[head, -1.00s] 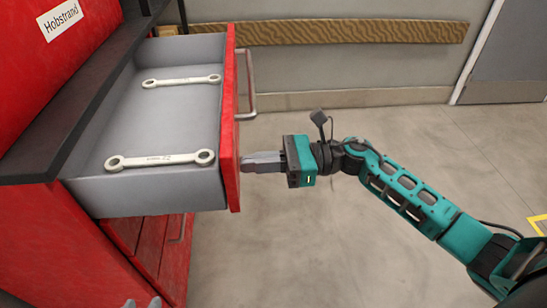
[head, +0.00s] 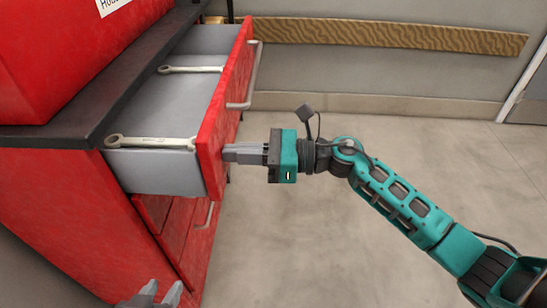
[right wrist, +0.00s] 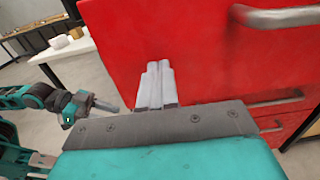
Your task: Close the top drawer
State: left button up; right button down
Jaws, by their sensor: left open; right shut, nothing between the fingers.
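The top drawer (head: 168,172) of the red cabinet is partly open, with its red front (head: 228,100) standing out past the cabinet body. Two wrenches lie in it, a near one (head: 150,142) and a far one (head: 190,69). My right gripper (head: 226,153) is shut and empty, its fingertips at the drawer front, near its closer end and below the handle (head: 250,85). In the right wrist view, the shut fingers (right wrist: 156,75) point at the red front; contact looks likely. My left gripper (head: 155,294) is open at the bottom edge, beside the lower drawers.
Lower red drawers (head: 180,235) beneath the top one look shut. A dark worktop (head: 110,95) edges the cabinet. A wooden rail (head: 390,36) runs along the back wall. The floor to the right is clear. The right wrist view shows a white table (right wrist: 70,58) behind.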

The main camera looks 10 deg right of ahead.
jog(key=b+x, duration=0.3)
jog(key=x, duration=1.3)
jog(key=shift+f, duration=0.1)
jog(key=shift+a+b, duration=0.15)
jog(key=shift+b, duration=0.15)
jog(key=shift+a+r, duration=0.1)
jog(key=shift+r, duration=0.2)
jog(key=shift+f, duration=0.1)
